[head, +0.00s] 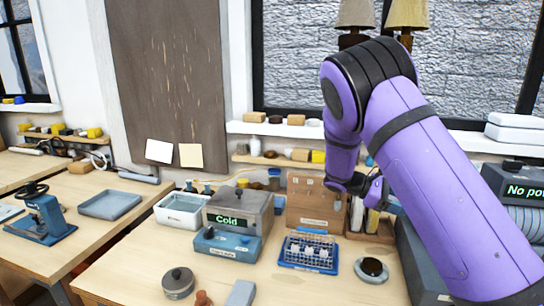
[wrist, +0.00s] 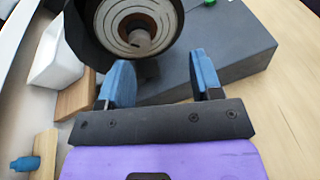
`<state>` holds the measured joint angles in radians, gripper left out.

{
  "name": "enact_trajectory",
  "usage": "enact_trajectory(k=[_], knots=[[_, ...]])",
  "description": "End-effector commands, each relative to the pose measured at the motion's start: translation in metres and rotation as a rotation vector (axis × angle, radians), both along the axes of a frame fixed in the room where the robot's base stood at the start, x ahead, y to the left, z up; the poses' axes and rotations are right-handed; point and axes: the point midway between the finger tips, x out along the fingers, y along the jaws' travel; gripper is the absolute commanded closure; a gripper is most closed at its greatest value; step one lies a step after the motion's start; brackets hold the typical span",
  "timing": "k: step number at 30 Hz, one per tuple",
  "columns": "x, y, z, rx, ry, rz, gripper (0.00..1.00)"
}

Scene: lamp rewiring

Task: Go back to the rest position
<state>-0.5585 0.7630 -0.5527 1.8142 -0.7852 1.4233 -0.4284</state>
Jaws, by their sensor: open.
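My purple arm crosses the right of the head view, and my gripper (head: 376,190) is partly hidden behind its own links, near the back of the workbench (head: 130,270). In the wrist view my gripper (wrist: 160,78) shows two blue fingers spread apart with nothing between them. A dark round part with a pale ringed face (wrist: 134,32) lies just beyond the left finger, on or in front of a dark grey block (wrist: 235,45). I cannot tell from this view whether the finger touches it.
A grey box reading "Cold" (head: 240,205), a blue rack (head: 308,250), a wooden box (head: 313,205) and a round dark dish (head: 371,269) stand on the bench. A box reading "No power" (head: 515,185) is at the right.

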Motion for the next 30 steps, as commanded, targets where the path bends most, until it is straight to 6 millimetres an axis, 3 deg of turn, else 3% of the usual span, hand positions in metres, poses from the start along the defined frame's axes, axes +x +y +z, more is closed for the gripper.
enact_trajectory(k=[12, 30], knots=[[-0.073, -0.011, 0.057, 0.372, -0.3, -0.173, 0.41], [-0.187, 0.01, 0.135, 0.785, -0.762, -0.375, 0.41]])
